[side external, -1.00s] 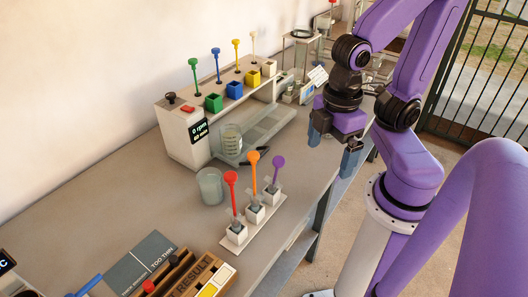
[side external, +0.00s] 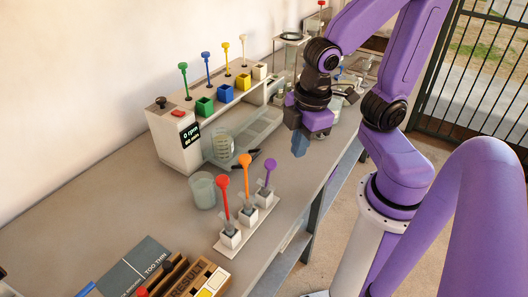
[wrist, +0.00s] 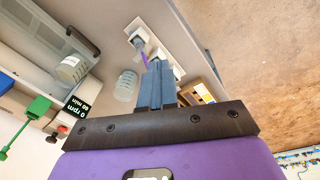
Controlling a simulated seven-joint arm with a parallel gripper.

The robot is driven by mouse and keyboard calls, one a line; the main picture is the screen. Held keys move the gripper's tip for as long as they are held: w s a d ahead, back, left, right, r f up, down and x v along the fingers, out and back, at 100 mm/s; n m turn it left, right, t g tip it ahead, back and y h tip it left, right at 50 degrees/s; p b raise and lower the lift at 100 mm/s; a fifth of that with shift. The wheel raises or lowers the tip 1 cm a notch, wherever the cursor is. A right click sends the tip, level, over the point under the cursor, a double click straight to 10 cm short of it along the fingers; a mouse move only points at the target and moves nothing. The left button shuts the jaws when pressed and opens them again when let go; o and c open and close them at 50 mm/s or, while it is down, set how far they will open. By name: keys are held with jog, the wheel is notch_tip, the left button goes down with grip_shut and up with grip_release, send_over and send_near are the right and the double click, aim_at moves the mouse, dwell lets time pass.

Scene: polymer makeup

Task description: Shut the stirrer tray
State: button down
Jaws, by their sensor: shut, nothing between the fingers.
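The stirrer (side external: 178,148) is a white box with a display reading 0 rpm, against the wall. Its pale see-through tray (side external: 262,124) sticks out at the front over the bench, with a dark handle (side external: 247,161) on its front edge. A beaker (side external: 222,148) stands on the tray's left part; it also shows in the wrist view (wrist: 72,68). My gripper (side external: 299,152) is shut and empty, in the air to the right of the tray and handle, apart from them. In the wrist view its closed blue-grey fingers (wrist: 156,72) point toward the bench.
A rack (side external: 230,243) with red, orange and purple stirrers stands in front of the tray. A loose beaker (side external: 203,190) stands to the rack's left. Coloured cubes and stirrers sit on the stirrer's top. Bare bench lies at the left.

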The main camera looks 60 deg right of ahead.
jog(key=w+d+f+n+t+h, duration=0.1)
jog(key=w+d+f+t, duration=0.15)
jog(key=w+d, duration=0.6)
jog(key=w+d+f+t+h, duration=0.1)
jog(key=w+d+f+t, duration=0.3)
jog(key=w, duration=0.8)
jog(key=s+d+f+n+g+y, duration=0.3)
jog(key=s+d+f+y, duration=0.15)
jog(key=s+d, duration=0.2)
jog(key=shift+s+a+f+t+y, duration=0.75)
jog(key=shift+s+a+f+y, duration=0.4)
jog(key=shift+s+a, duration=1.55)
jog(key=x, duration=0.8)
jog(key=shift+s+d+f, duration=0.15)
jog(key=shift+s+f, duration=0.1)
jog(key=shift+f, duration=0.1)
jog(key=w, duration=0.2)
jog(key=shift+w+d+r, duration=0.15)
jog(key=shift+w+r, duration=0.1)
jog(key=shift+r, duration=0.15)
jog(key=shift+w+r, duration=0.15)
jog(key=shift+w, duration=0.55)
